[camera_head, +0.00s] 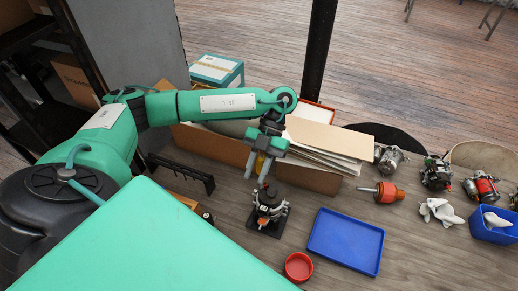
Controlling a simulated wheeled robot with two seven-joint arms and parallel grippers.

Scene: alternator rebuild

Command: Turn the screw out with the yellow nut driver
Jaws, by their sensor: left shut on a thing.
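My left gripper (257,169) is above the alternator and points down. It is shut on the yellow nut driver (260,162), of which only a small yellow part shows between the fingers. The alternator (268,203) stands on a dark square base on the table, just below the gripper. The screw is too small to make out, and I cannot tell whether the driver's tip touches it. My right gripper is not in view.
A blue tray (346,265) lies empty right of the alternator, with a red bowl (298,267) in front. An orange tool (382,192), motor parts (437,173) and a blue bin (491,232) are further right. A cardboard box (318,181) with papers stands behind. A black rack (181,171) stands left.

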